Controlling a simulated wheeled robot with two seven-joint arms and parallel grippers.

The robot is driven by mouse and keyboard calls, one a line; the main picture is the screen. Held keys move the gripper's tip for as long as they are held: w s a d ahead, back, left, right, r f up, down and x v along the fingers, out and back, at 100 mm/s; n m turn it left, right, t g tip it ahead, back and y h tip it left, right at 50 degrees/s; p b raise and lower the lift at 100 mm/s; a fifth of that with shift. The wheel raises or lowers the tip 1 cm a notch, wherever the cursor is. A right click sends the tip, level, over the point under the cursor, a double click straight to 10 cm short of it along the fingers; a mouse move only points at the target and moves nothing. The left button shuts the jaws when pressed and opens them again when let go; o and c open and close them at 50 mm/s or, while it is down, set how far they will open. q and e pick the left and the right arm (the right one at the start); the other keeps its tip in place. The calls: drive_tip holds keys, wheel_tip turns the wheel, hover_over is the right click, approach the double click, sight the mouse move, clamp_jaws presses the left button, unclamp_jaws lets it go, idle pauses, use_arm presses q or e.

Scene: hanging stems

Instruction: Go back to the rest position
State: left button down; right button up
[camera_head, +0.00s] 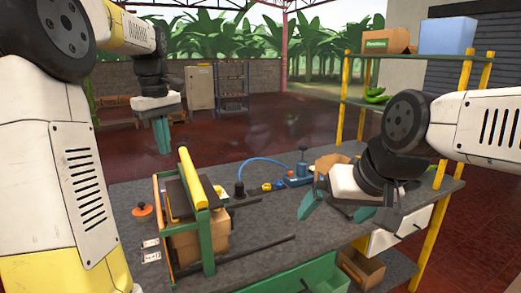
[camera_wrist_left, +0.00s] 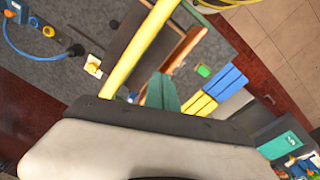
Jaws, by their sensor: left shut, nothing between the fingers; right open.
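My left gripper (camera_head: 161,135) shows in the head view at the upper left, with its green fingers together and pointing down. It is apart from the bench and empty. In the left wrist view its green fingers (camera_wrist_left: 160,92) show at the middle, near a yellow bar. My right gripper (camera_head: 335,207) is over the right part of the grey bench (camera_head: 270,215), with its green fingers spread apart. I see nothing between them. Whether its fingers touch the bench top is hard to tell.
A green and orange frame with a yellow bar (camera_head: 192,178) stands on the bench, holding a cardboard box. A blue hose (camera_head: 262,162) lies behind it. A yellow-posted shelf (camera_head: 410,112) with bananas, a carton and a blue box stands at the right. Open red floor lies behind.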

use_arm(q)
drive_tip(key=s+d+f+m+t, duration=0.2)
drive_tip(key=s+d+m, duration=0.1)
drive_tip(key=s, duration=0.3)
drive_tip(key=s+d+f+m+t+h, duration=0.1)
drive_tip(key=s+d+f+m, duration=0.1)
drive_tip(key=s+d+m, duration=0.2)
drive_tip(key=s+d+f+m+t+h, duration=0.1)
drive_tip(key=s+d+f+m+t, duration=0.1)
drive_tip(key=s, duration=0.8)
drive_tip(key=shift+d+f+m+t, duration=0.3)
drive_tip(key=shift+d+f+m, duration=0.15)
drive_tip(key=shift+d+m, duration=0.45)
drive_tip(key=shift+d, duration=0.1)
